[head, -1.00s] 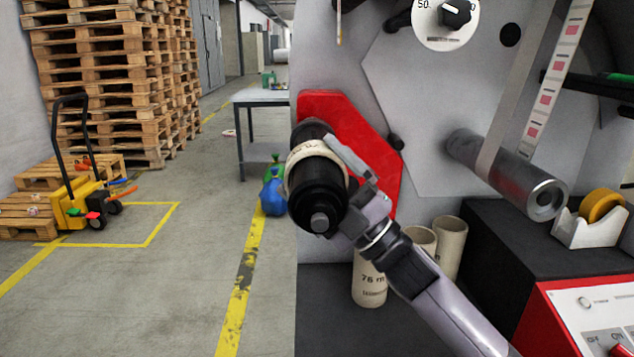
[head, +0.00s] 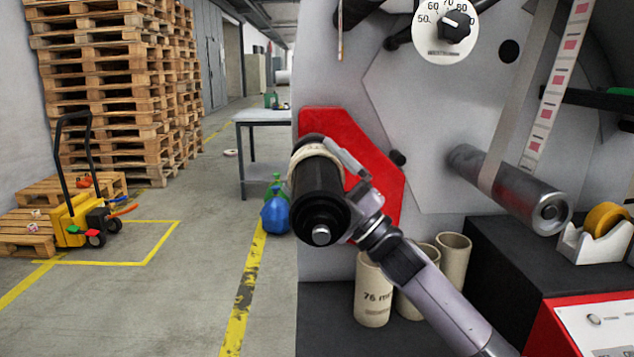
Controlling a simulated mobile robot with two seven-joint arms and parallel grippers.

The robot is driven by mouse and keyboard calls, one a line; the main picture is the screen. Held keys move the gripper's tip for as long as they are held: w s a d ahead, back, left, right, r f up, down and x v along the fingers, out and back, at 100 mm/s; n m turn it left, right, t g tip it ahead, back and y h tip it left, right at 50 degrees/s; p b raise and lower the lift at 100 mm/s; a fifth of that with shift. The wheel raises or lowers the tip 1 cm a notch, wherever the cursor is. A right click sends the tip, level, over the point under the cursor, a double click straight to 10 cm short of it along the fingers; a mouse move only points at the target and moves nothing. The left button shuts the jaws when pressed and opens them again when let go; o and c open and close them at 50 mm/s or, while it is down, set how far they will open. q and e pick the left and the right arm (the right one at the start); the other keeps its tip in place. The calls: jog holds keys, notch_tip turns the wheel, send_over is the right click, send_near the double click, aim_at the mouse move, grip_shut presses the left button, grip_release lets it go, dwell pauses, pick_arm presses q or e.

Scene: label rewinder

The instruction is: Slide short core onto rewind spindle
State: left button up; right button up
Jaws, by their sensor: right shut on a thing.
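The black rewind spindle (head: 320,205) sticks out from the machine's red panel (head: 370,150) toward me, with its metal tip at the front. The short core, a cream ring (head: 312,153), is around the spindle toward its rear end, with a long stretch of black spindle showing in front of it. My right gripper (head: 345,180) reaches in from the lower right and is shut on the core. One finger lies along the core's upper right side; the other finger's contact is partly hidden by the spindle. My left gripper is not in view.
Several cream cores (head: 373,290) stand on the dark surface below, partly behind my right arm. A metal roller (head: 520,190) with label web projects at right.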

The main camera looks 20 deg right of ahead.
jog(key=shift+w+d+b, duration=0.25)
jog(key=shift+w+b, duration=0.05)
jog(key=shift+w, duration=0.45)
jog(key=shift+w+d+b, duration=0.2)
jog(key=shift+w+b, duration=0.1)
jog(key=shift+w, duration=0.45)
jog(key=shift+w+d+b, duration=0.2)
jog(key=shift+w+b, duration=0.1)
jog(key=shift+w, duration=0.4)
jog(key=shift+w+d, duration=0.1)
jog(key=shift+w, duration=0.35)
jog(key=o, duration=0.7)
jog(key=shift+c, duration=0.2)
jog(key=s+d+f+b, duration=0.1)
jog(key=d+f+b, duration=0.2)
jog(key=d+f, duration=0.1)
jog(key=shift+s+d+f, duration=0.2)
jog(key=shift+d+f, duration=0.15)
jog(key=shift+d, duration=0.2)
